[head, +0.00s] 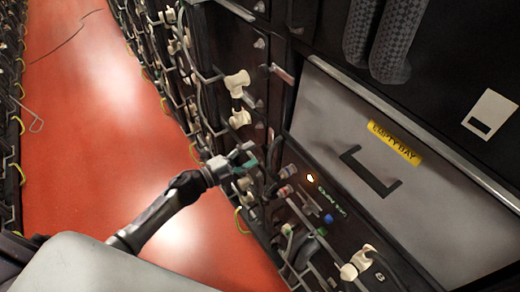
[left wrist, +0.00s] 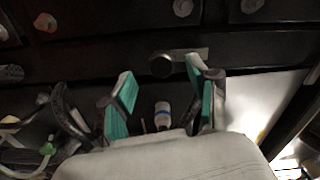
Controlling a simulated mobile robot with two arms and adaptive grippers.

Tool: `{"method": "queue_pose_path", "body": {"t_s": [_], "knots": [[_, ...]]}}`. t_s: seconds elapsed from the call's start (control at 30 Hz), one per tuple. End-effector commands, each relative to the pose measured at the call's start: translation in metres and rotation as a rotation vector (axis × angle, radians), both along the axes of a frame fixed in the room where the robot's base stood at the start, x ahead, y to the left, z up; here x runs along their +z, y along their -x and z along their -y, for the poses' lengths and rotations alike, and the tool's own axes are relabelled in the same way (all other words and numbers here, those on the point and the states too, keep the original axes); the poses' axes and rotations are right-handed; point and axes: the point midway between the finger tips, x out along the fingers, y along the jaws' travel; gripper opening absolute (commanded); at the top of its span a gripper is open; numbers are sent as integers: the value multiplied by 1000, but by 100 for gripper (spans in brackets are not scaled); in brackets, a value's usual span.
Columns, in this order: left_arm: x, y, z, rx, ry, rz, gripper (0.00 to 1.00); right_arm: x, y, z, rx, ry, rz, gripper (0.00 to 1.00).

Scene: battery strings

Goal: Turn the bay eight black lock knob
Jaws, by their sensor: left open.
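A round black knob (left wrist: 161,66) with a flat grey metal piece beside it sits on the dark panel in the left wrist view. I take it to be the lock knob, but no bay number is readable. My left gripper, with green-lined fingers, is open and empty in the left wrist view (left wrist: 160,85). The knob shows between and just beyond its fingertips, with no clear contact. In the head view my left gripper (head: 243,160) is close to the rack front, left of the empty bay. There the knob cannot be made out behind the fingers and cables.
A grey bay cover (head: 340,110) with a yellow "EMPTY BAY" label (head: 395,142) and black handle (head: 370,171) is at right. White connectors (head: 238,84) and cables crowd the rack front. A lit lamp (head: 310,178) glows below the cover. The red aisle floor (head: 90,110) is largely clear.

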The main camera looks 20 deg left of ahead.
Motion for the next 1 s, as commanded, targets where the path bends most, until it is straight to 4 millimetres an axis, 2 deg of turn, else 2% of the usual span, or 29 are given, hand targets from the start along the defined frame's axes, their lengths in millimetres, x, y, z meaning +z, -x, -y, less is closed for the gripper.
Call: {"method": "queue_pose_path", "body": {"t_s": [0.03, 0.2, 0.4, 1.0], "knots": [[-1, 11, -8, 0, -3, -3, 60, 0, 0, 0, 0, 0, 0, 40], [-1, 37, -29, 0, -2, -2, 60, 0, 0, -1, 0, -1, 0, 40], [0, 54, -42, 1, -1, -1, 60, 0, 0, -1, 0, -1, 0, 40], [0, 57, -45, 2, 1, -1, 60, 0, 0, -1, 0, -1, 0, 40]]}}
